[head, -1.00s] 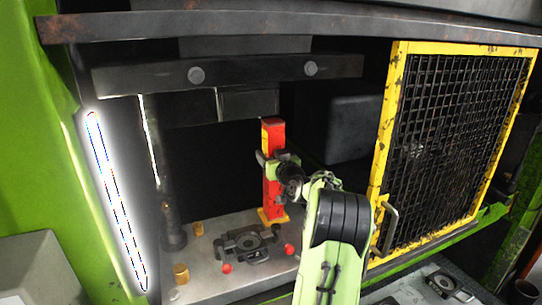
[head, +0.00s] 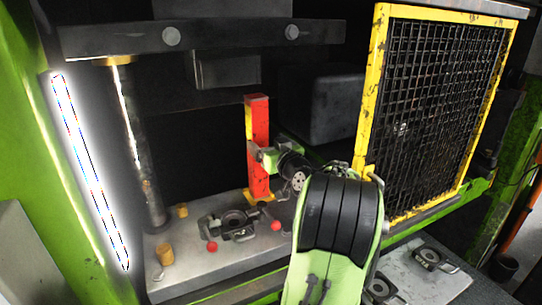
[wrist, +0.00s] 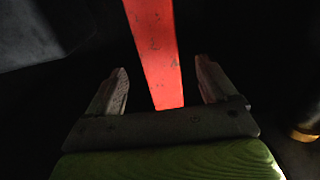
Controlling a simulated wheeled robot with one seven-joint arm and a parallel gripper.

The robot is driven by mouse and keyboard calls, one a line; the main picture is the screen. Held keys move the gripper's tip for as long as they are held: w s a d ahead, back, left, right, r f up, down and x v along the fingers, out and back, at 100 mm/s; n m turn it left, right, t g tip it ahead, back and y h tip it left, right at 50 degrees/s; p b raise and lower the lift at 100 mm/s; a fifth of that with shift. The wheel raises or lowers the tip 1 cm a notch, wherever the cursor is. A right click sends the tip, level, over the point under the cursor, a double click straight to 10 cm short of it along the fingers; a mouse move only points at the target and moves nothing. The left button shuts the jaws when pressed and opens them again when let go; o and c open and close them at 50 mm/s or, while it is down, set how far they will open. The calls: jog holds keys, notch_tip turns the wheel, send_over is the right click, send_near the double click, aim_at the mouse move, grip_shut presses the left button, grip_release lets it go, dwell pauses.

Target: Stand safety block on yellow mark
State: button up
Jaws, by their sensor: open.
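The safety block (head: 258,125) is a tall red post with a yellow stripe. It stands upright on the press bed in the head view. A bit of the yellow mark (head: 252,198) shows at its foot. My gripper (head: 256,151) is at the block about mid-height. In the wrist view the red block (wrist: 155,50) lies between my two fingers (wrist: 162,85), with dark gaps on both sides. The fingers are open and do not touch it there. How far the block's foot covers the mark is hard to tell.
A dark die with handles (head: 234,224) sits on the grey press bed (head: 195,265), with red knobs and brass pegs around it. A yellow mesh guard door (head: 440,110) stands open at the right. The dark ram (head: 225,70) hangs above the bed.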

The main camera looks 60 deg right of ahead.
jog(key=w+a+f+n+g+y, duration=0.2)
jog(key=w+a+n+y, duration=0.15)
jog(key=a, duration=1.05)
jog(key=w+a+f+n+g+y, duration=0.2)
jog(key=a+f+y, duration=0.15)
jog(key=a, duration=1.05)
jog(key=s+a+f+g+y, duration=0.2)
jog(key=s+a+f+g, duration=0.1)
jog(key=s+a, duration=0.75)
jog(key=s+a+f+g+b, duration=0.2)
jog(key=s+a+f, duration=0.3)
jog(key=s, duration=0.5)
jog(key=shift+s+f+n+g, duration=0.15)
jog(key=shift+f+n+g, duration=0.25)
jog(key=shift+f, duration=0.1)
